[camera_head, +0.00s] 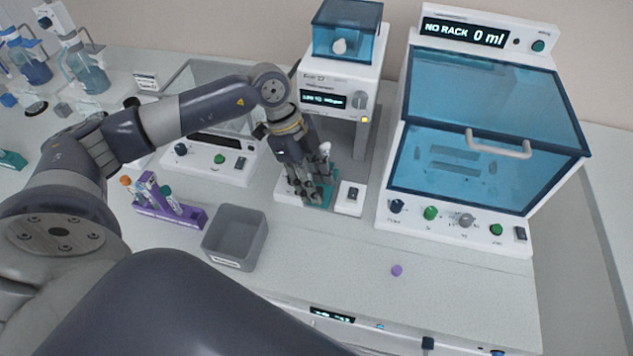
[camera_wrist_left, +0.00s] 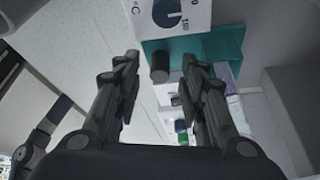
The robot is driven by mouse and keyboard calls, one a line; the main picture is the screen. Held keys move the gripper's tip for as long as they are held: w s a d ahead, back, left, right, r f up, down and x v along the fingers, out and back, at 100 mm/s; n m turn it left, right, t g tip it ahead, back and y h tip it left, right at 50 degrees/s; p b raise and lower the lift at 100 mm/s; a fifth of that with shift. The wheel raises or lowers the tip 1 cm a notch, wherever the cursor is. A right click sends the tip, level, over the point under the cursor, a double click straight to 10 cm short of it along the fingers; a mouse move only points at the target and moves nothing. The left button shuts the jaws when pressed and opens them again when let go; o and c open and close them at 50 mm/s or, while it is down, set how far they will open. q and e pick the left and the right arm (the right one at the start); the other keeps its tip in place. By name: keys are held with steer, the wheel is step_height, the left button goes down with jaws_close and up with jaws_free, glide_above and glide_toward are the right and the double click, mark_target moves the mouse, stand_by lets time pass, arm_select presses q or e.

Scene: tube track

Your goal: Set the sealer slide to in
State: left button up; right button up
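The sealer (camera_head: 340,75) is the white machine at the centre back, with a blue window on top and a lit display. Its teal slide (camera_head: 327,198) shows low at the base, partly hidden by my left gripper (camera_head: 310,192). In the left wrist view, the teal slide (camera_wrist_left: 222,45) carries a dark round handle (camera_wrist_left: 158,67). My left gripper (camera_wrist_left: 160,62) points at it with fingers apart, one on each side of the handle in the picture. I cannot tell whether they touch it. The sealer's temperature dial (camera_wrist_left: 167,14) is above. My right gripper is not in view.
A large machine with a blue lid (camera_head: 490,130) stands right of the sealer, and a device (camera_head: 215,160) stands left. A grey bin (camera_head: 235,240), a purple tube rack (camera_head: 170,212) and a purple cap (camera_head: 397,270) are in front. The front right bench is mostly clear.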

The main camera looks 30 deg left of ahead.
mark_target(327, 187)
arm_select(q)
steer(key=shift+d+f, duration=0.25)
steer(key=shift+f, duration=0.35)
jaws_close()
steer(key=shift+w+a+b, duration=0.15)
steer(key=shift+w+a, duration=0.1)
steer(key=shift+w, duration=0.75)
steer(key=shift+w+a+b, duration=0.15)
steer(key=shift+w+a, duration=0.1)
steer(key=shift+w, duration=0.7)
jaws_free()
